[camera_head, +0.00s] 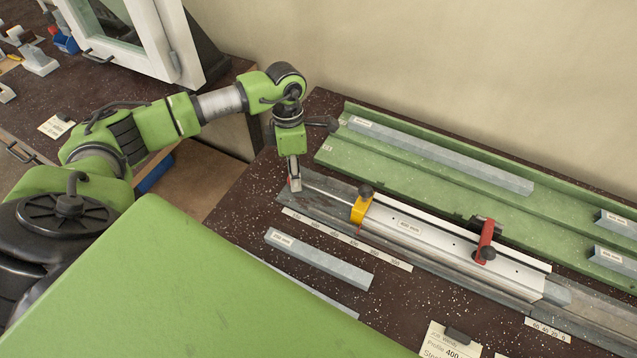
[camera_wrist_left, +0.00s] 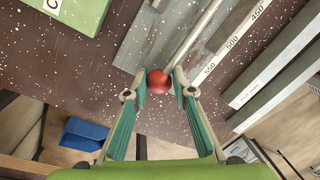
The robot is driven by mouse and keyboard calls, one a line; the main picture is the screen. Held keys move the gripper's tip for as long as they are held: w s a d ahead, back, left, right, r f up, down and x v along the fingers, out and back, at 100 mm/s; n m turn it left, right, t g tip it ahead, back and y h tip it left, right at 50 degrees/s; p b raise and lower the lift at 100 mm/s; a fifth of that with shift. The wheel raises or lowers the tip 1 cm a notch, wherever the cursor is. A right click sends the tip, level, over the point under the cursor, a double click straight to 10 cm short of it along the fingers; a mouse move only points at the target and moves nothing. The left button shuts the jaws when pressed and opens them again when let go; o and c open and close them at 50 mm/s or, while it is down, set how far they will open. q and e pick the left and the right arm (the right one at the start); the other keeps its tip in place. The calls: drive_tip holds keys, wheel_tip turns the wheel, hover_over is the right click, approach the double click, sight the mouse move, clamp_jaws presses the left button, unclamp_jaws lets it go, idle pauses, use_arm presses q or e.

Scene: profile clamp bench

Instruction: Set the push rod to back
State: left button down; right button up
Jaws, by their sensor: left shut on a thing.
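The push rod is a thin light rod (camera_wrist_left: 197,38) ending in a red ball knob (camera_wrist_left: 158,81) at the left end of the clamp rail (camera_head: 325,211). My left gripper (camera_head: 294,184) comes down over that end. In the left wrist view its two green-padded fingers (camera_wrist_left: 159,82) are closed on the red knob, one on each side. The rod runs from the knob along the grey rail, beside the number scale (camera_wrist_left: 234,43). The knob is mostly hidden by the fingers in the head view. My right gripper is not in view.
On the rail are a yellow clamp (camera_head: 361,210), a red-handled clamp (camera_head: 486,240) and a labelled long profile (camera_head: 430,232). A green rack (camera_head: 400,142) with grey profiles stands behind. Loose profiles (camera_head: 318,258) lie in front. A blue bin (camera_wrist_left: 84,134) is below the table edge.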

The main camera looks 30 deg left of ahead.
use_arm(q)
drive_tip(key=shift+a+b, duration=0.3)
drive_tip(key=shift+a, duration=0.95)
drive_tip(key=shift+r, duration=0.15)
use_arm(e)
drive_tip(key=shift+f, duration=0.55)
use_arm(q)
drive_tip(key=shift+w, duration=0.1)
drive_tip(key=c, duration=1.7)
unclamp_jaws()
drive_tip(key=shift+a, duration=0.1)
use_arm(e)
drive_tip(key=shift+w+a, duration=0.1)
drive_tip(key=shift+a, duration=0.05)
use_arm(q)
drive_tip(key=r, duration=0.8)
drive_tip(key=w+a+r, duration=0.1)
drive_tip(key=r, duration=0.2)
drive_tip(key=shift+r, duration=0.4)
